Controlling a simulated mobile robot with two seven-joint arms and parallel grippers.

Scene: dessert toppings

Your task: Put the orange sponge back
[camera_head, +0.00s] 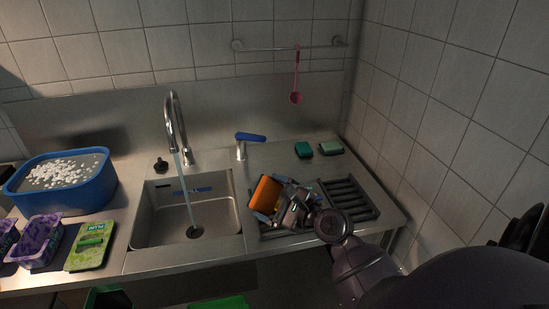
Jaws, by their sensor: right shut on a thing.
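An orange sponge (264,194) is in the camera_head view, just right of the sink. My right gripper (277,203) is shut on it and holds it above the left part of the drying rack (349,199). The wrist and fingers hide part of the sponge and the rack beneath. I cannot tell whether the sponge touches anything below. A green sponge (304,150) and a paler green sponge (331,147) lie on the ledge behind the rack. My left gripper is not in view.
Water runs from the tap (174,110) into the sink (152,222). A blue-handled lever (250,137) stands behind the gripper. A blue tub (64,193), a purple tray (38,243) and a green package (91,246) crowd the left counter. A pink spoon (296,97) hangs from the wall rail.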

